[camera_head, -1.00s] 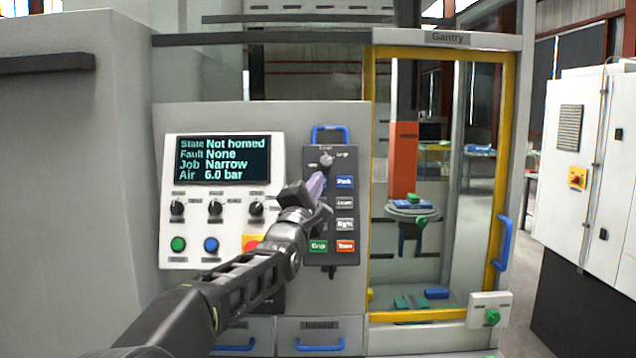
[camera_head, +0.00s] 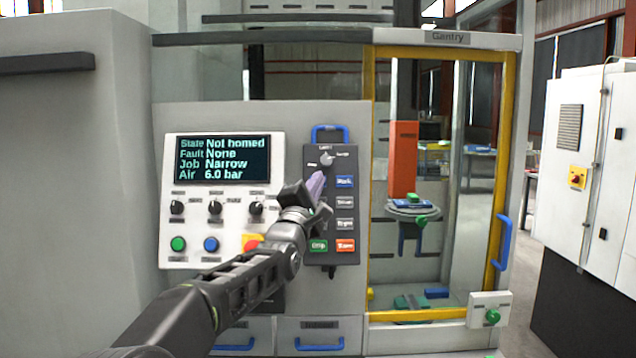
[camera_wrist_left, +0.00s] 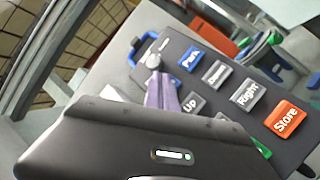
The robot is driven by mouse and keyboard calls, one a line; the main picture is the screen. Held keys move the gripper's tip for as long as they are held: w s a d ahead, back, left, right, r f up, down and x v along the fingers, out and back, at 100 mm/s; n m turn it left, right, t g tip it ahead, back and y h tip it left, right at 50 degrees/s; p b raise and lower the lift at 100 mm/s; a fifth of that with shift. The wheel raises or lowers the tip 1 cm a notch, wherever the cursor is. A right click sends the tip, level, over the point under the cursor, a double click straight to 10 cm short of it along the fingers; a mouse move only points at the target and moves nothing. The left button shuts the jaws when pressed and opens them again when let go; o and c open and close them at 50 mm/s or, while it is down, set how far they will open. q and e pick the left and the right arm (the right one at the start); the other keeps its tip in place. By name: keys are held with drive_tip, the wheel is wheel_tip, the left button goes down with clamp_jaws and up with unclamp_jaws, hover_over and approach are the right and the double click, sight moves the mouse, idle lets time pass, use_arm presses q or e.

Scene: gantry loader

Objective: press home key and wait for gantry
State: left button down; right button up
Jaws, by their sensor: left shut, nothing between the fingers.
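A dark key pendant (camera_head: 343,257) hangs on the machine front, with Park, Down, Right, Grip and Store keys showing. No key labelled Home can be read; my gripper covers the upper left keys. My left gripper (camera_head: 318,181) is shut and empty, its purple fingers over that upper left part. In the left wrist view the fingertips (camera_wrist_left: 162,86) lie just below the round selector knob (camera_wrist_left: 153,61), beside the Park key (camera_wrist_left: 190,60); whether they touch a key cannot be told. The screen (camera_head: 222,158) reads State Not homed, Fault None. The orange gantry column (camera_head: 403,158) stands behind the yellow-framed door. My right gripper is not in view.
Left of the pendant, a white panel (camera_head: 170,222) carries knobs, green and blue buttons, and a red-yellow control (camera_head: 252,242). The door has a blue handle (camera_head: 504,243). Drawers with blue handles are below.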

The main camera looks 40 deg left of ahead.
use_arm(q)
drive_tip(key=shift+w, duration=0.1)
idle(0.7)
drive_tip(key=shift+w+a+f, duration=0.15)
drive_tip(key=shift+w+a, duration=0.1)
